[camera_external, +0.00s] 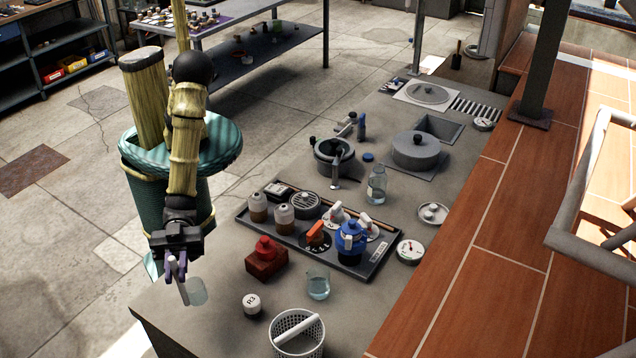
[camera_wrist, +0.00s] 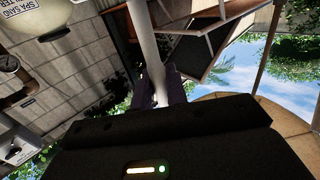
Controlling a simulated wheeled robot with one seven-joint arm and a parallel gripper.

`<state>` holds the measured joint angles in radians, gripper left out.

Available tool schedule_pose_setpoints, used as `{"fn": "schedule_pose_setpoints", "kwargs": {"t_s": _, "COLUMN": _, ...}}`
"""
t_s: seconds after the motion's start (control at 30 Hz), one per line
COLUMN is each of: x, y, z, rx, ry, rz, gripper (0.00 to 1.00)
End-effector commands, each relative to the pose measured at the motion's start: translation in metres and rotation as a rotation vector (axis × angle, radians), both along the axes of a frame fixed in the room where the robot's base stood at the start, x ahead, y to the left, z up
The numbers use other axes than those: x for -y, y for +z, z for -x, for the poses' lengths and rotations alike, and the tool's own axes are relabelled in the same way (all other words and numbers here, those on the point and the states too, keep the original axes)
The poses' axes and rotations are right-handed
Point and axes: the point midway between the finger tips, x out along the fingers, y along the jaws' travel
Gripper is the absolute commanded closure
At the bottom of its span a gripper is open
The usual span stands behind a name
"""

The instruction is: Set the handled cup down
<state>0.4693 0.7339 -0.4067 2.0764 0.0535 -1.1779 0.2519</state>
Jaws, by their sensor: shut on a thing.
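The handled cup (camera_external: 198,292) is a small, pale, see-through cup hanging at the lower right of my gripper (camera_external: 177,268) in the external view. My gripper points down, its purple fingers shut on the cup's handle. The cup is held in the air over or near the counter's front left corner; its exact height cannot be told. In the wrist view a pale bar (camera_wrist: 149,50), seemingly the handle, runs up from between the dark purple fingers (camera_wrist: 158,92). The cup's bowl cannot be made out there.
Behind is a dark tray (camera_external: 376,262) of bottles and valves. Bare counter lies around the jar.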

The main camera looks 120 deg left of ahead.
Motion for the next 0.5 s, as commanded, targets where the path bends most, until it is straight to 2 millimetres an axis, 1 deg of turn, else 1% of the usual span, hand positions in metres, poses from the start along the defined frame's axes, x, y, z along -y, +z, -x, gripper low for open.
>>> {"fn": "schedule_pose_setpoints", "kwargs": {"t_s": 0.03, "x": 0.0062, "y": 0.0016, "z": 0.0018, "rx": 0.003, "ry": 0.014, "rz": 0.004, "gripper": 1.00}}
{"fn": "schedule_pose_setpoints", "kwargs": {"t_s": 0.1, "x": 0.0095, "y": 0.0025, "z": 0.0019, "rx": 0.004, "ry": 0.033, "rz": 0.005, "gripper": 1.00}}
{"fn": "schedule_pose_setpoints", "kwargs": {"t_s": 0.5, "x": 0.0110, "y": 0.0025, "z": 0.0012, "rx": 0.003, "ry": 0.047, "rz": 0.007, "gripper": 1.00}}
